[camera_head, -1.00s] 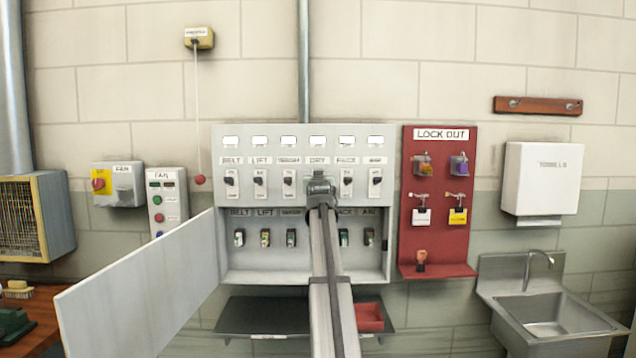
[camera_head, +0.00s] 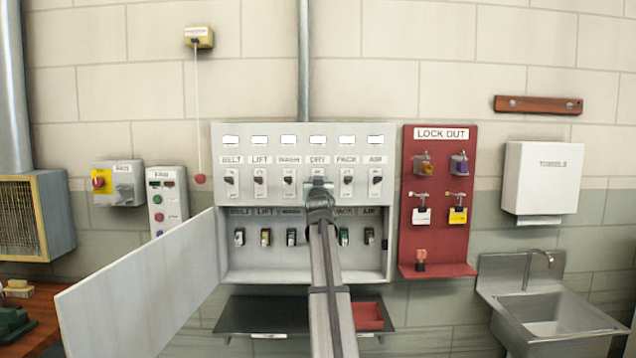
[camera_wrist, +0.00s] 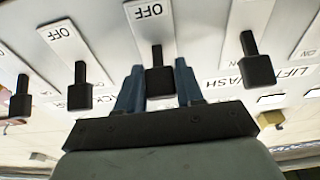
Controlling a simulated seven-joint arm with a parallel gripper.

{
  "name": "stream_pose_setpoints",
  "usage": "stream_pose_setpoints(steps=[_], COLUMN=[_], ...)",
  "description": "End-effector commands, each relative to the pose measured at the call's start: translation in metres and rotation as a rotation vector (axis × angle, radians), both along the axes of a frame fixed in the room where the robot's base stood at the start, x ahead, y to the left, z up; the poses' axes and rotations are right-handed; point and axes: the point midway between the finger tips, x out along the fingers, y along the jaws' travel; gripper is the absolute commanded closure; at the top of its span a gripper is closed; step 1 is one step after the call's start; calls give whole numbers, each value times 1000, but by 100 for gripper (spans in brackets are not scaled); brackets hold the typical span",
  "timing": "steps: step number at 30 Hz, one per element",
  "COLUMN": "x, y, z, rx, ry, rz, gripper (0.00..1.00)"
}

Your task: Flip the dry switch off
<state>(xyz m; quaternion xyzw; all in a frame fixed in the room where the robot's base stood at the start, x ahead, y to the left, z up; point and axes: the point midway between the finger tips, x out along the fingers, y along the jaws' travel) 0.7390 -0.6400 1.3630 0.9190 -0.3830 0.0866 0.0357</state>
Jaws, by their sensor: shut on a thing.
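The dry switch sits under the DRY label (camera_head: 318,160) in the upper row of the grey panel. In the head view my gripper (camera_head: 319,184) covers its lever. In the wrist view the two blue fingers (camera_wrist: 159,72) stand on either side of a black lever (camera_wrist: 156,52) and are shut on it. Its pale plate (camera_wrist: 150,18) reads OFF at the top of that picture. The neighbouring wash lever (camera_wrist: 257,68) stands free. I cannot tell clearly whether the held lever is tilted differently from its neighbours.
Several other switches flank it closely, including the lift switch (camera_head: 260,181) and pack switch (camera_head: 347,181). Below is an open compartment with a lower row of switches. Its door (camera_head: 140,290) hangs open at left. A red lockout board (camera_head: 438,250) is at right.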

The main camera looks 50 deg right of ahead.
Motion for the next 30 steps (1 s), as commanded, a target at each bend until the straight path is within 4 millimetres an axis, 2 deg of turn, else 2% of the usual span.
stream_pose_setpoints(steps=[15,16,22,30], x=[-1,-1,0,-1], y=[1,1,1,1], z=[-3,-3,-3,-3], rx=[-45,-44,-44,-44], ry=[-43,-42,-42,-42], rz=[4,4,5,5], gripper=[94,61,43,43])
